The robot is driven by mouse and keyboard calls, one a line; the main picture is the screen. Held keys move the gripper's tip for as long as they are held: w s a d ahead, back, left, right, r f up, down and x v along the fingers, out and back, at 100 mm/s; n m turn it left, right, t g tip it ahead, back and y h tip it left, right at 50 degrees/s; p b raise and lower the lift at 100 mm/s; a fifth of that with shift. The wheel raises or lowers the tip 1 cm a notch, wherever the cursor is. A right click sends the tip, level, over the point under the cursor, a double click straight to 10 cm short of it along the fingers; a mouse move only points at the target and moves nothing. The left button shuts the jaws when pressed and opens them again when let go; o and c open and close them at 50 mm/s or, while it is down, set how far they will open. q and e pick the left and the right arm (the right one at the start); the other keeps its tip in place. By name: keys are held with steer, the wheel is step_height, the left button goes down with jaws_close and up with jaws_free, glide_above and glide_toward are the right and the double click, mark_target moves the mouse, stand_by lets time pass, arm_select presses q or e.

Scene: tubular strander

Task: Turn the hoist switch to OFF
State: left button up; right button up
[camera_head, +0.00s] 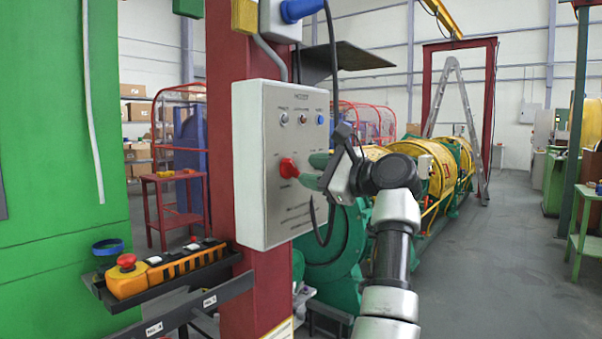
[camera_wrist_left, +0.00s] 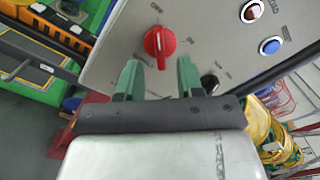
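The hoist switch is a red rotary knob (camera_head: 288,168) on the front of a grey control box (camera_head: 262,210) mounted on a dark red post. In the left wrist view the red knob (camera_wrist_left: 159,41) has a white pointer line, and its grip runs nearly up and down in the picture. My left gripper (camera_head: 312,171) is just in front of the knob. In the left wrist view my left gripper (camera_wrist_left: 158,68) has its green fingers apart, with the knob's lower end near the gap between the tips. My right gripper is not in view.
Small buttons and a blue button (camera_head: 320,119) sit higher on the box. An orange pendant (camera_head: 165,271) with a red button and a blue ring (camera_head: 107,246) lie on a dark shelf below left. A green cabinet stands at left; yellow machinery lies behind.

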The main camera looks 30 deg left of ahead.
arm_select(q)
steer(key=d, duration=0.7)
steer(key=shift+s, duration=0.3)
